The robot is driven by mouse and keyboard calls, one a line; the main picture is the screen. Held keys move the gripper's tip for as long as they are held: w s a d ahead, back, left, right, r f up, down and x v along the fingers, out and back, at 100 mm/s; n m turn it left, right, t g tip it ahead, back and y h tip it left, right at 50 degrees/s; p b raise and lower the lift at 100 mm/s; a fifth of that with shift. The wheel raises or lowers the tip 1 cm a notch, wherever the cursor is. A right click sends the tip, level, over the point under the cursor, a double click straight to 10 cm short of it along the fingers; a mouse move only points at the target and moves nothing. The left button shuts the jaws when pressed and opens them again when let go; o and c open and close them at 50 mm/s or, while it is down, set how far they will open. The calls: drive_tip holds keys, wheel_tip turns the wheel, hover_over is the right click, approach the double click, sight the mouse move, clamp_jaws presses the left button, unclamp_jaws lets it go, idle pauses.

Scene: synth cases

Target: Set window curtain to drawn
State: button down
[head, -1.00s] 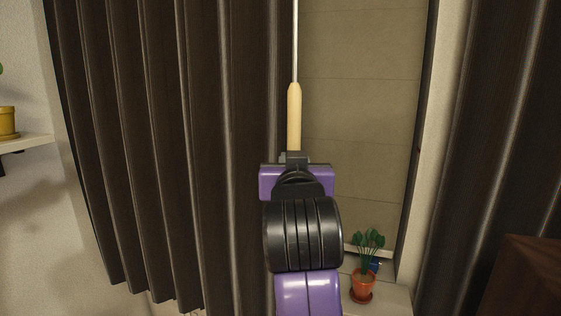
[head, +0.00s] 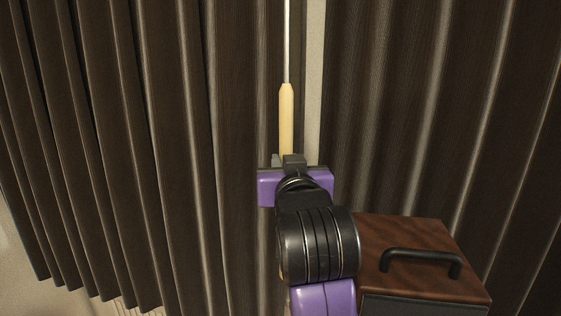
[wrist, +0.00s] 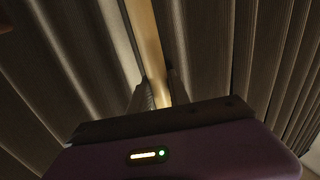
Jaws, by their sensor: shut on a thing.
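The dark brown pleated window curtain hangs as a left panel (head: 130,150) and a right panel (head: 400,110) in the head view. Between them a narrow pale strip (head: 315,90) shows. A pull wand with a pale wooden handle (head: 286,115) and a thin rod hangs upright at the left panel's inner edge. My gripper (head: 287,160) is shut on the lower part of this handle. In the wrist view the handle (wrist: 146,45) runs down between the fingers (wrist: 157,95), with curtain folds on both sides. The handle's lower end is hidden.
A dark wooden box or cabinet (head: 425,245) with a black handle (head: 420,258) stands at the lower right, close beside my arm. Pale wall or floor (head: 40,275) shows below the left panel.

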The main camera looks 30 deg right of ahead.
drive_tip(key=shift+s+d+r, duration=0.1)
drive_tip(key=shift+s+d, duration=0.1)
drive_tip(key=shift+d, duration=0.05)
drive_tip(key=c, duration=1.2)
unclamp_jaws()
drive_tip(key=shift+c, duration=0.2)
drive_tip(key=b+v, duration=0.1)
drive_tip(key=v, duration=0.7)
drive_tip(key=shift+b, duration=0.35)
drive_tip(key=shift+w, duration=0.1)
